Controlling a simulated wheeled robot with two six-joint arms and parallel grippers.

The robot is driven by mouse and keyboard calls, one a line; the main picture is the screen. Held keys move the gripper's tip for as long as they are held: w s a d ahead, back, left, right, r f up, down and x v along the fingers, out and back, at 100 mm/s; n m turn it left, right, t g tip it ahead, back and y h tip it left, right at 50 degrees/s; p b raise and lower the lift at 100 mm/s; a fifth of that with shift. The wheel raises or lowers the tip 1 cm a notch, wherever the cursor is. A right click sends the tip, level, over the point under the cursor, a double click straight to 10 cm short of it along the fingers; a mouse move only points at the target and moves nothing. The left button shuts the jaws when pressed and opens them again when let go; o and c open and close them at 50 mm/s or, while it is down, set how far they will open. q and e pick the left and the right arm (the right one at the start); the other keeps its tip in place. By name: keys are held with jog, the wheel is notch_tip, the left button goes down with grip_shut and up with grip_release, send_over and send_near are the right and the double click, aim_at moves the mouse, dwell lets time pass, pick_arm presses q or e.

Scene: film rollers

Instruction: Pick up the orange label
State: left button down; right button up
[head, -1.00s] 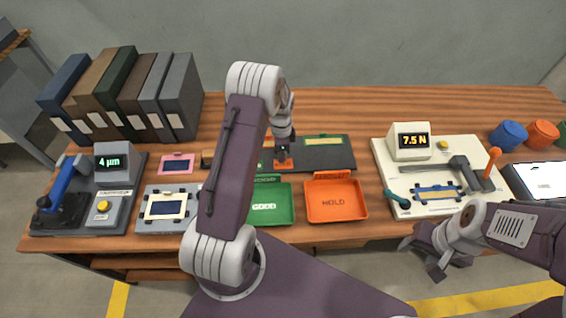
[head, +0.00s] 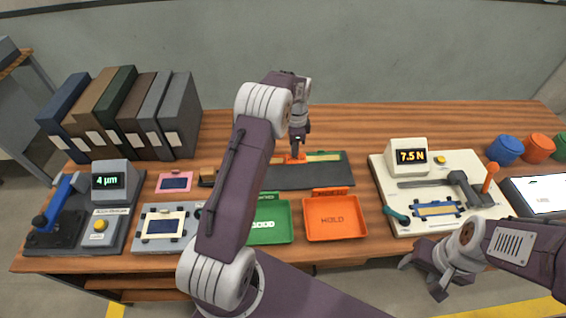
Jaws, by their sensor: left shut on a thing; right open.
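The orange label (head: 290,159) is a small flat orange piece over the back part of the dark mat (head: 318,178). My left gripper (head: 298,150) is shut on it from above. It looks a little above the mat, though the height is hard to judge. A yellow-green strip (head: 326,156) lies along the mat's back edge, partly hidden behind the label. My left arm hides the mat's left end. My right gripper (head: 436,276) is open and empty in front of the table's edge, at the lower right.
A green GOOD tray (head: 282,236) and an orange HOLD tray (head: 335,231) stand before the mat. A white 7.5 N tester (head: 407,158) is right of them. A 4 µm measuring device (head: 110,181) and binders (head: 120,112) stand left. Colored pots (head: 506,149) are far right.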

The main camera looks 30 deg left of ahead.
pick_arm(q)
jog(key=w+r, duration=0.1)
jog(key=w+d+r, duration=0.1)
jog(key=w, duration=0.1)
jog(key=w+d+r, duration=0.1)
jog(key=shift+w+p, duration=0.3)
jog(key=shift+p, duration=0.1)
